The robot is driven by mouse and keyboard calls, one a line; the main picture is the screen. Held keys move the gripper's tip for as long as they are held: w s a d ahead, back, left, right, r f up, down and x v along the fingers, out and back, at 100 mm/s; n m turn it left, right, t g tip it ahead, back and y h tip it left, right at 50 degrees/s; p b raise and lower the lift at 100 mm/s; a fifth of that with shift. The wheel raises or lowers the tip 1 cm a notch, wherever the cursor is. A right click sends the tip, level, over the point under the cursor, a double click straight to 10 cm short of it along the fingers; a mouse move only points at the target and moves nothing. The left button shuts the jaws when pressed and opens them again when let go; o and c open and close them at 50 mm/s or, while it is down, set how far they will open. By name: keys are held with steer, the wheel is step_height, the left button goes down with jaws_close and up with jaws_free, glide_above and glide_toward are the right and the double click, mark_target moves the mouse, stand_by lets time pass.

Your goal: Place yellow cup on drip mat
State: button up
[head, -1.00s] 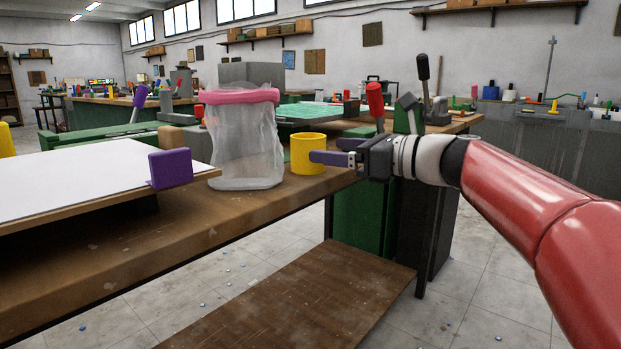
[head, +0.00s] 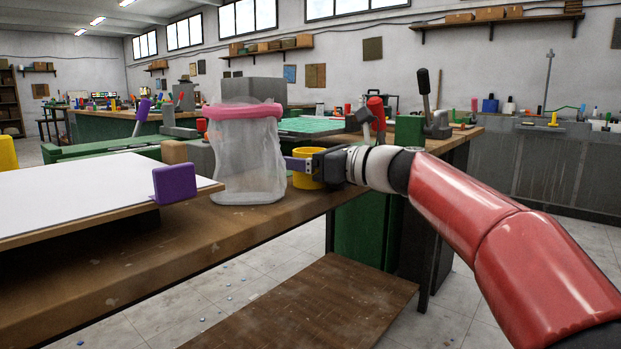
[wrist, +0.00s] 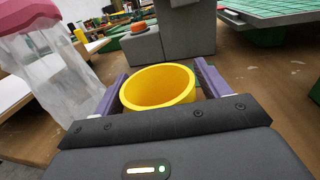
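The yellow cup (head: 305,181) stands upright near the right end of the wooden bench, partly hidden behind my gripper (head: 297,164). In the wrist view the cup (wrist: 158,88) sits between the two purple fingers of my gripper (wrist: 161,71), its open rim facing up. The fingers are apart, one on each side of the cup, and a small gap shows at the right finger. I cannot make out a drip mat for certain in either view.
A cloudy clear bag or jar with a pink rim (head: 243,160) stands close left of the cup. A white board (head: 80,196) with a purple clamp (head: 174,183) lies further left. A green gridded surface (head: 310,125) and grey blocks (wrist: 186,30) are behind.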

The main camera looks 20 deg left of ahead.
steer(key=c, duration=1)
steer(key=shift+r, duration=0.1)
